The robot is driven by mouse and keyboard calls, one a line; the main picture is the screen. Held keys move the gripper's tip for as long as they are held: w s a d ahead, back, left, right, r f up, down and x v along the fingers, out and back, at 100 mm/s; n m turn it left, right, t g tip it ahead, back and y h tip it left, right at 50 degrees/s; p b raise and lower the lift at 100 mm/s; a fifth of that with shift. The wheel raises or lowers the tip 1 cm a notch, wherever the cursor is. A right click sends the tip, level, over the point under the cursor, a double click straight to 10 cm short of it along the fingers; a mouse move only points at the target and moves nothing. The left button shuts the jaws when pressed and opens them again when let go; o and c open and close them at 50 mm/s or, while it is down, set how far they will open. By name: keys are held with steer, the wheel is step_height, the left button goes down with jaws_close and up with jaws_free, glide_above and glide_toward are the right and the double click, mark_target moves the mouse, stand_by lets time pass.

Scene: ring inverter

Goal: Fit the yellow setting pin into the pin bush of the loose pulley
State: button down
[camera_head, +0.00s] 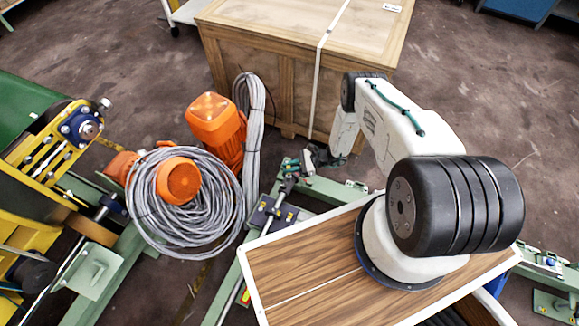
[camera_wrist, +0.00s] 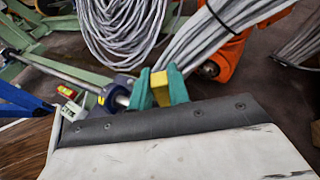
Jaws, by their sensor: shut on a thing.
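In the wrist view my gripper (camera_wrist: 158,90) shows as two teal fingers. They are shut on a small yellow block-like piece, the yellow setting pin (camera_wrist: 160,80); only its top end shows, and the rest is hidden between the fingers. A dark blue round collar (camera_wrist: 113,97) on a grey rod is just left of the fingers in the picture. I cannot tell whether the pin touches it. In the head view my gripper is at the far end of the white arm, low over the green frame, and the pin cannot be made out. I cannot clearly identify the loose pulley or its pin bush.
A large grey cable coil (camera_head: 150,225) lies around an orange motor part (camera_head: 180,182), with another orange motor (camera_head: 213,120) behind. A wooden crate (camera_head: 255,75) stands at the back. Yellow machinery (camera_head: 45,160) is at left. Green rails (camera_head: 335,189) cross the floor near my gripper.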

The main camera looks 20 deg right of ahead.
steer(key=shift+f, duration=1.1)
steer(key=c, duration=1.3)
jaws_free()
steer(key=shift+o, duration=0.2)
steer(key=v, duration=0.7)
steer(key=shift+d+r, duration=0.15)
steer(key=shift+d, duration=0.2)
steer(key=shift+s, duration=0.15)
